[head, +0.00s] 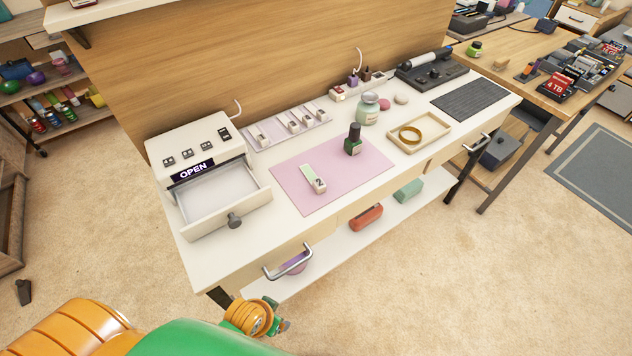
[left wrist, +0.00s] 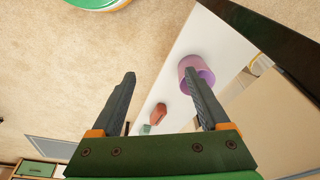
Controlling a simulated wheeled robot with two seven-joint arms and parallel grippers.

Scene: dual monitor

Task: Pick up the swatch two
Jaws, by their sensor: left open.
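The swatch marked 2 (head: 314,179), a pale green strip with a white tab at its front end, lies on the pink mat (head: 292,193) on the white desk in the head view. My left gripper shows in the left wrist view (left wrist: 159,75) with its two dark fingers apart and nothing between them. In the head view a small part of it (head: 282,326) shows at the bottom, below and in front of the desk, well away from the swatch. The swatch is not visible in the left wrist view. My right gripper is not in view.
A dark green bottle (head: 353,140) stands on the mat behind the swatch. The white machine reading OPEN (head: 200,155) has its drawer out at left. A swatch rack (head: 290,128) is behind, a tray (head: 436,136) at right. A drawer handle (head: 288,263) and lower shelf (head: 335,250) are at the front.

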